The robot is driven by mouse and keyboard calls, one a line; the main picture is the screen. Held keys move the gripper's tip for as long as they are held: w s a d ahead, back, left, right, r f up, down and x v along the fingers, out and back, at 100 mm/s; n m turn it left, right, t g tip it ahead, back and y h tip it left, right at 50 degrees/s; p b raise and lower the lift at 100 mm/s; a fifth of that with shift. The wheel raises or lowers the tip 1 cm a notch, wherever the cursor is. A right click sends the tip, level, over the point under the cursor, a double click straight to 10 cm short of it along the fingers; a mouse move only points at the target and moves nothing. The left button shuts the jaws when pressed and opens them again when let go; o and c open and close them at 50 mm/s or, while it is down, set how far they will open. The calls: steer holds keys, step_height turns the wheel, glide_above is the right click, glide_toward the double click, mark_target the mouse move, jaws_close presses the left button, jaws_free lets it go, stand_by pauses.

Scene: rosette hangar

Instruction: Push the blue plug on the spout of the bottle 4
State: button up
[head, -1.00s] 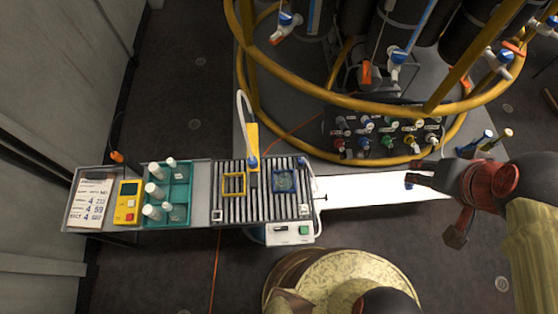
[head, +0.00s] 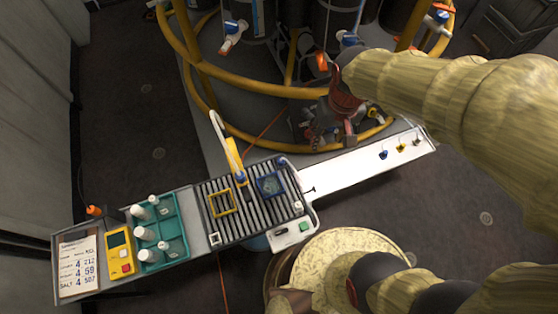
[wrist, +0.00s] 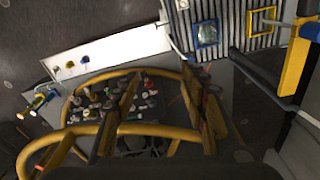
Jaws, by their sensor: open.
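The blue plug (head: 384,154) lies on the white strip (head: 345,168), beside a yellow plug (head: 402,147) and a pale plug (head: 417,141). In the wrist view the blue plug (wrist: 84,60) is at the upper left, apart from my gripper. My gripper (head: 330,132) is open over the connector panel at the foot of the yellow frame. Its two fingers (wrist: 160,105) show spread and empty in the wrist view. Dark bottles stand in the frame, with blue-and-white valves (head: 232,28) on them. I cannot read which is bottle 4, and my arm hides part of this side.
A slatted tray (head: 245,222) holds a yellow square frame (head: 221,202) and a blue one (head: 271,185). Left of it are a teal rack (head: 178,245) of white bottles and a yellow meter (head: 120,252). The yellow ring rail (head: 250,88) bounds the bottles. Dark floor is open at left.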

steer(key=n+g, duration=0.1)
steer(key=g, duration=0.1)
glide_above(281, 160)
steer(key=s+d, duration=0.2)
steer(key=d, duration=0.1)
step_height(281, 160, down, 18)
steer(key=shift+t, duration=0.4)
steer(key=f, duration=0.1)
steer(key=w+a+f, duration=0.2)
steer(key=f, duration=0.1)
steer(key=shift+a+p, duration=0.15)
steer(key=shift+p, duration=0.15)
steer(key=shift+w+a+f, duration=0.25)
steer(key=shift+w+f, duration=0.05)
steer(key=shift+f, duration=0.05)
steer(key=shift+f+b, duration=0.4)
steer(key=shift+f, duration=0.85)
steer(key=shift+s+f+b, duration=0.15)
steer(key=shift+f+b, duration=0.45)
steer(key=shift+f, duration=0.75)
steer(key=shift+s+f+b, duration=0.1)
steer(key=shift+f+b, duration=0.5)
steer(key=shift+f, duration=0.75)
